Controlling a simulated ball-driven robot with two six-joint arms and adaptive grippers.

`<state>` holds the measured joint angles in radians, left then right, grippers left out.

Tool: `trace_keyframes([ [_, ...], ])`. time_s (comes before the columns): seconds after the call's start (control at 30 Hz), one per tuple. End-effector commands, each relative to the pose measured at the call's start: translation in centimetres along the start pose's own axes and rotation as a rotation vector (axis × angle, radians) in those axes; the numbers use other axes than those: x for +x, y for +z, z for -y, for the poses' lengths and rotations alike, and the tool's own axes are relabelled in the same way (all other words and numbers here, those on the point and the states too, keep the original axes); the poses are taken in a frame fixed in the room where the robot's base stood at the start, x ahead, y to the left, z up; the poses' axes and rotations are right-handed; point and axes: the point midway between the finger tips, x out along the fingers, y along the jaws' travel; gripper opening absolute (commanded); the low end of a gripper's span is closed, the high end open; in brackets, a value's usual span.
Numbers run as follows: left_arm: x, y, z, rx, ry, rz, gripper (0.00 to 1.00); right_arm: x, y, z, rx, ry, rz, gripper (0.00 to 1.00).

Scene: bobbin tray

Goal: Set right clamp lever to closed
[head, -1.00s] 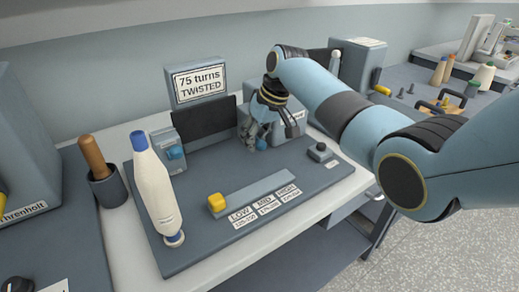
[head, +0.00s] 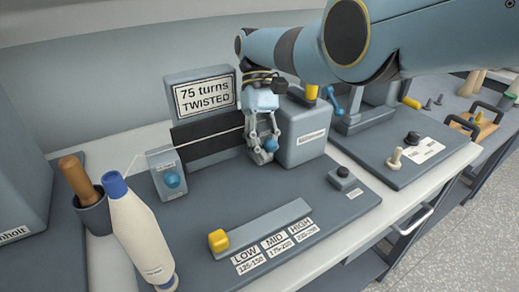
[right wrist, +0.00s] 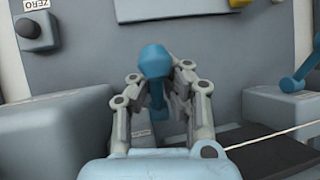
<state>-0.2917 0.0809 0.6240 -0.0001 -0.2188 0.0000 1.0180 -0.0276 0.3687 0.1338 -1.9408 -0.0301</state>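The right clamp lever, with a blue knob (head: 271,145), is on the right side of the specimen's thread line, in front of a grey box. In the right wrist view its blue knob (right wrist: 154,60) and short stem stand between my fingers. My right gripper (head: 263,152) points down around the lever; it also shows in the right wrist view (right wrist: 161,78). Its fingers are partly open, one on each side, with a small gap on the right; contact on the left is unclear. The clamp's base is mostly hidden. My left gripper is not in view.
The left clamp (head: 166,167) has another blue lever knob (head: 172,180). A pale thread (head: 200,138) runs rightward from a blue-capped bobbin (head: 141,232) to my right gripper. A yellow slider (head: 218,240) and a dark button (head: 343,171) stand on the tray.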

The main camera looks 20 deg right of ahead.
Motion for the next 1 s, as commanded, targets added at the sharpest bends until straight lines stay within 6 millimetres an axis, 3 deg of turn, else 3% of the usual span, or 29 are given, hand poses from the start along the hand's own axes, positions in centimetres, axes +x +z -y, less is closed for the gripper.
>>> trace_keyframes([
  [0.03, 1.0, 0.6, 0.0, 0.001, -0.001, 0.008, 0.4, -0.4, -0.2, -0.6, 0.008, 0.008, 0.004, 0.0],
  [0.23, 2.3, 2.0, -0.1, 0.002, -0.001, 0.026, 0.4, -0.6, 0.3, -0.5, 0.018, 0.009, 0.058, 0.0],
  [0.8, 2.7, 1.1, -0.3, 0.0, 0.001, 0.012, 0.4, -1.0, 0.7, -0.4, 0.023, 0.008, 0.081, 0.0],
  [1.0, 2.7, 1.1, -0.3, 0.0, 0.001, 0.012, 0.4, -0.8, 0.6, -0.3, 0.023, 0.008, 0.083, 0.29],
])
